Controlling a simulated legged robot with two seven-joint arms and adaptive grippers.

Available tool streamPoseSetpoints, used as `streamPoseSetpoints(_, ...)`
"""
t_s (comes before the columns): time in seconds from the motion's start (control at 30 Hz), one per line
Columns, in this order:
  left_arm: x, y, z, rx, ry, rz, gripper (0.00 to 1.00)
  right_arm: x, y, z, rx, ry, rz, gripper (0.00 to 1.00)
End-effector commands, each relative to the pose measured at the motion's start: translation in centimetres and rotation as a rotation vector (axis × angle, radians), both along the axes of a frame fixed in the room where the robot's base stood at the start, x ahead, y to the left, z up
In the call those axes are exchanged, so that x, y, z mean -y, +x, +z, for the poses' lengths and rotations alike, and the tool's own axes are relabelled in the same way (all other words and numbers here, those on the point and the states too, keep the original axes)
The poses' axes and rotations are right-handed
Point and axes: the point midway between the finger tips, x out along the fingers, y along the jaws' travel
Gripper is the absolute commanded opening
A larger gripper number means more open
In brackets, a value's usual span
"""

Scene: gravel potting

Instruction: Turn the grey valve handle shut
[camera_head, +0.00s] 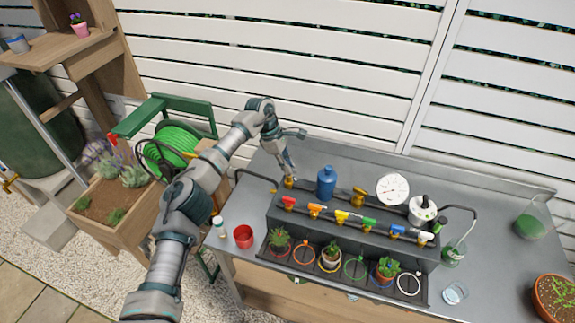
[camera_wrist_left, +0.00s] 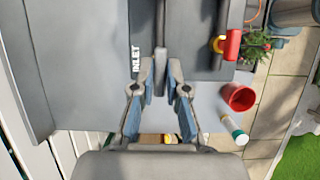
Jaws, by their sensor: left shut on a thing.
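My left gripper (camera_head: 290,174) reaches down over the back left of the black manifold, at a brass valve (camera_head: 289,183). In the left wrist view the two fingers (camera_wrist_left: 160,78) are closed in on a narrow dark grey piece, which I take to be the grey valve handle (camera_wrist_left: 160,60). It lies between the fingertips, beside the white INLET lettering (camera_wrist_left: 135,60). The fingers hide part of it, and its exact angle cannot be told. In the head view the handle is too small and covered to make out. My right gripper is in neither view.
The manifold (camera_head: 350,232) carries several coloured valve handles in a row. A blue bottle (camera_head: 326,181) stands close right of my gripper, with a white gauge (camera_head: 392,189) farther right. A red cup (camera_head: 243,236) stands at the front left. Potted plants sit in front of the manifold.

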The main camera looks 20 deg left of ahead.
Motion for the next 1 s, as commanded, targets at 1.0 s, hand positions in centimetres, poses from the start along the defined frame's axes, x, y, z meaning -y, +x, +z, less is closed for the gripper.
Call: streamPoseSetpoints(1.0, -2.7, 0.4, 6.1, -0.002, 0.003, 0.001, 0.39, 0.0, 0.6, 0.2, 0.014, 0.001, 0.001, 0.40)
